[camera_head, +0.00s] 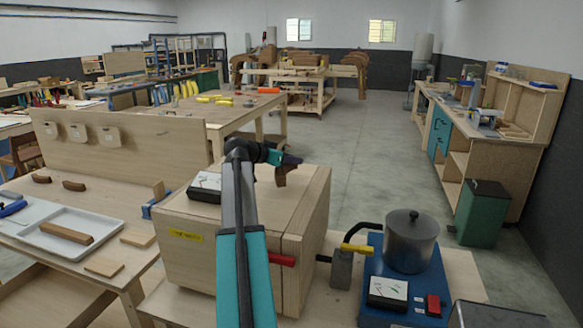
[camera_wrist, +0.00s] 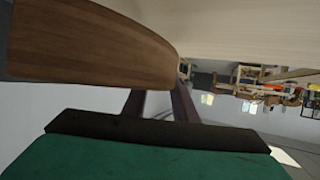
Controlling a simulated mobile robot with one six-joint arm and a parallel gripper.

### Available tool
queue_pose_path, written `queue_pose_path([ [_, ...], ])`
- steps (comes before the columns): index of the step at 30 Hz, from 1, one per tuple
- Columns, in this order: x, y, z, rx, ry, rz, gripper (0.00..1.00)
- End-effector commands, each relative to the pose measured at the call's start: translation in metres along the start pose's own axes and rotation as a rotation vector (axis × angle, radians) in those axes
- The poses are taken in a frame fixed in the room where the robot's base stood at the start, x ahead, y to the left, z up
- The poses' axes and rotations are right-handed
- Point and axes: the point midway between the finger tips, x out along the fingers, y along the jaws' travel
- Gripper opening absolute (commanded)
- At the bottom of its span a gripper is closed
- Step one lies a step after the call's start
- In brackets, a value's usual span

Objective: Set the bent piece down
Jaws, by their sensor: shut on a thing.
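The bent piece (camera_head: 281,175) is a short brown curved block of wood. My gripper (camera_head: 290,161) is shut on it above the light wooden box (camera_head: 245,190) in the head view. In that view I cannot tell whether the piece touches the box top. In the wrist view the bent piece (camera_wrist: 90,45) fills the upper left, with its curved edge to the right. The dark fingers of my gripper (camera_wrist: 158,106) reach toward it, and their contact with it is partly hidden.
A gauge (camera_head: 206,186) sits on the box. To the left, a white tray (camera_head: 50,245) holds a brown wooden strip, and two small brown pieces (camera_head: 74,186) lie beyond it. A metal pot (camera_head: 410,240) stands at the right. A workbench (camera_head: 225,117) is behind; the floor aisle (camera_head: 365,150) is clear.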

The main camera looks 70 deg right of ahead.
Motion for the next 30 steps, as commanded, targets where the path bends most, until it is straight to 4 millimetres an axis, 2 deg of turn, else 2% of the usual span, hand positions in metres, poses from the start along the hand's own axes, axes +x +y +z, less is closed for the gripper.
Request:
queue_pose_path([
  [8, 0.001, 0.0, 0.004, -0.001, 0.0, 0.0, 0.01],
  [18, 0.011, -0.001, 0.029, -0.002, 0.0, -0.001, 0.01],
  [30, 0.012, -0.002, 0.033, -0.001, 0.001, -0.002, 0.01],
])
